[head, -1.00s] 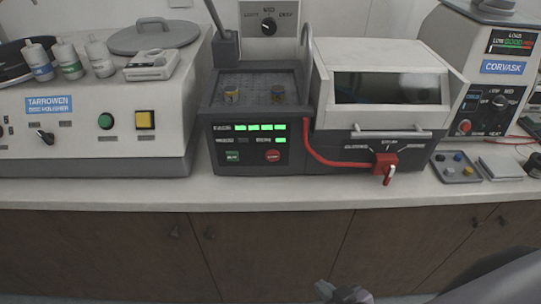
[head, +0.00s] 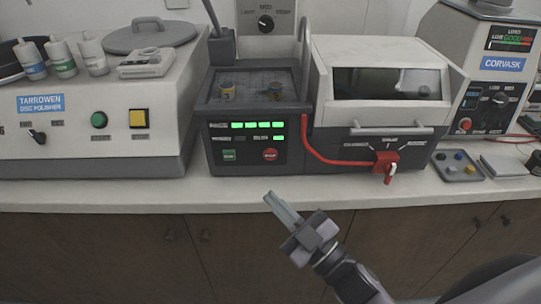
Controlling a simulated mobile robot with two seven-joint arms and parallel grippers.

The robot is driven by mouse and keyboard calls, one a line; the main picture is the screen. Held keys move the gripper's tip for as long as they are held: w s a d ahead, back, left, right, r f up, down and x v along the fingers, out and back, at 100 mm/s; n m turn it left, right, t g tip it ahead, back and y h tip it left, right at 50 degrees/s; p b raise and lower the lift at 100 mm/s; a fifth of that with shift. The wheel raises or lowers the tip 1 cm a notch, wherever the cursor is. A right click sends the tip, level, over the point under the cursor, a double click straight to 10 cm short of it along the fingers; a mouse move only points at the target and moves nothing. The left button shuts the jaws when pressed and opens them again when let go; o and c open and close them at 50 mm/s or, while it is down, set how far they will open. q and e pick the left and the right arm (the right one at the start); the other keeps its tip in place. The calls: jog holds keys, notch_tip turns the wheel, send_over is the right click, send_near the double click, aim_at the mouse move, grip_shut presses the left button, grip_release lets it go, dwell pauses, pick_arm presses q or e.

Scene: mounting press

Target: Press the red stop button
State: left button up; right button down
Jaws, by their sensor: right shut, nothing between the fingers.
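The red stop button (head: 270,155) is a round button on the lower right of the dark front panel of the mounting press (head: 235,120). A green button (head: 229,156) sits to its left on the same panel, under lit green bars (head: 258,125). My right gripper (head: 268,196) is shut and empty. Its fingertips point up and left, in front of the counter edge, below the red button in the picture and apart from it. Nothing covers the button. My left gripper is not in view.
A red lever switch (head: 386,164) and red hose are on the press's right part. The disc polisher (head: 85,130) stands left, with its own green and yellow buttons. A tray (head: 459,168) of small pieces lies right. The counter strip (head: 130,195) before the press is mostly clear.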

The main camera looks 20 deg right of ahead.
jog(key=shift+w, duration=0.1)
jog(key=b, duration=0.1)
send_near(270, 155)
jog(key=w+a, duration=0.1)
jog(key=w+a+r, duration=0.1)
jog(key=a, duration=0.1)
jog(key=w+a+r, duration=0.1)
jog(key=shift+w+a+r, duration=0.2)
jog(key=shift+w+a, duration=0.1)
jog(key=shift+w, duration=0.1)
jog(key=shift+w, duration=0.1)
dwell(1.6)
jog(key=shift+w+d, duration=0.15)
jog(key=shift+w, duration=0.2)
jog(key=shift+w+d+r, duration=0.3)
dwell(1.3)
jog(key=shift+s+a, duration=0.15)
dwell(0.3)
